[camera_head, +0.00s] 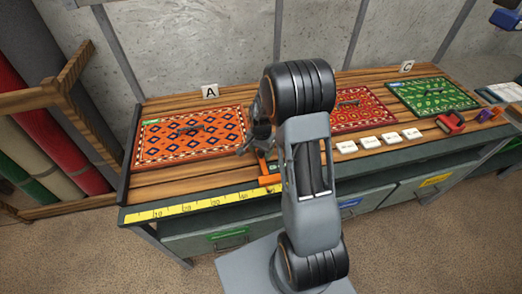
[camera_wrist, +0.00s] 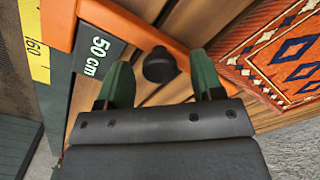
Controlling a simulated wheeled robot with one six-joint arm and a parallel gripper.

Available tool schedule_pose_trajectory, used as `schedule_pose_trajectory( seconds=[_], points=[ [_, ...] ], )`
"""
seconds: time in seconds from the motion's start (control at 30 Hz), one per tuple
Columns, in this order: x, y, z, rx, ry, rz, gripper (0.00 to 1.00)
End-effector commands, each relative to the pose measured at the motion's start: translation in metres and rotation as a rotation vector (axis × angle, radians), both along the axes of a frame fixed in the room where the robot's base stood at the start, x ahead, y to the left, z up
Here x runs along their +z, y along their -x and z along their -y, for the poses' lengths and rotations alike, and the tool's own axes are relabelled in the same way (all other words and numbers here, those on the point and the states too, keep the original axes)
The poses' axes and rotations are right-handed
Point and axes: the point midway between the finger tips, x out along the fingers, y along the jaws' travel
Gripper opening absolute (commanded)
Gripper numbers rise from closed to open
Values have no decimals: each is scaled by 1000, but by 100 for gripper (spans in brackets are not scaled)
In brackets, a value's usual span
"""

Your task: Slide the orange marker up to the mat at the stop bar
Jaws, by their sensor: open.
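The orange marker (camera_head: 268,181) sits on the bench's front edge at the yellow measuring tape, right of the orange mat. In the wrist view it is an orange bar (camera_wrist: 130,30) with a black knob (camera_wrist: 160,65). My gripper (camera_head: 256,138) is open above the bench near the marker. In the wrist view the knob appears between its two green fingertips (camera_wrist: 162,72), with gaps on both sides. The orange patterned mat (camera_head: 185,140) lies flat beside sign A, against or close to the dark stop bar (camera_head: 127,160) at the bench's left end. The mat also shows in the wrist view (camera_wrist: 280,65).
A yellow tape (camera_head: 190,205) runs along the front edge. A "50 cm" label (camera_wrist: 97,50) lies beside the marker. A red mat (camera_head: 362,108), a green mat (camera_head: 432,95) and several white label blocks (camera_head: 370,142) are to the right. My arm hides the bench's middle.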

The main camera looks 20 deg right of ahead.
Motion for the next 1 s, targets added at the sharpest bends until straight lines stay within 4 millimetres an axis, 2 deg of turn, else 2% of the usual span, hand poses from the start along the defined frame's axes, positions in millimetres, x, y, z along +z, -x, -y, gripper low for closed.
schedule_pose_trajectory(
  seconds=[0.23,0.37,0.8,1.0],
  points=[
    [3,0,0,0,0,1,61],
    [17,-1,0,0,1,4,61],
    [103,-1,0,0,1,4,61],
    [128,0,0,0,0,1,61]
  ],
)
